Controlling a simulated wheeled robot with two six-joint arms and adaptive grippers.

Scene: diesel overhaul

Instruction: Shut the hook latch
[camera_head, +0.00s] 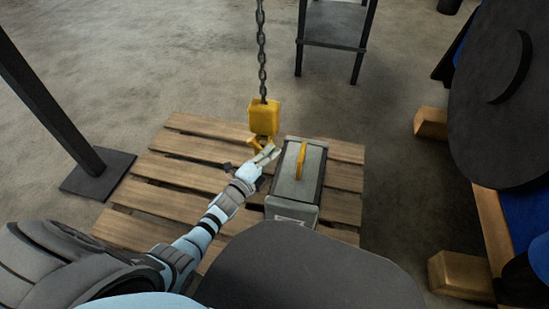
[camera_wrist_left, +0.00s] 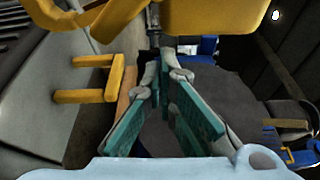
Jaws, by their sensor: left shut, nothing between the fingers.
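The yellow hook block (camera_head: 264,117) hangs on a chain, with its yellow hook (camera_head: 257,143) just below it. My left gripper (camera_head: 268,153) is at the hook's lower right side, beside the grey case. In the left wrist view the yellow hook (camera_wrist_left: 215,15) fills the top edge, close beyond the gripper's fingertips (camera_wrist_left: 165,76). The fingers have teal pads and hold nothing. A narrow grey metal piece (camera_wrist_left: 153,17) shows beside the yellow body above the fingertips; I cannot tell whether it is the latch or how it stands. My right gripper is not in view.
The grey case (camera_head: 311,174) with a yellow handle (camera_head: 301,160) stands on a wooden pallet (camera_head: 187,172), right of my gripper. The chain (camera_head: 261,50) rises above the hook. A large dark round machine part (camera_head: 490,120) stands at the right.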

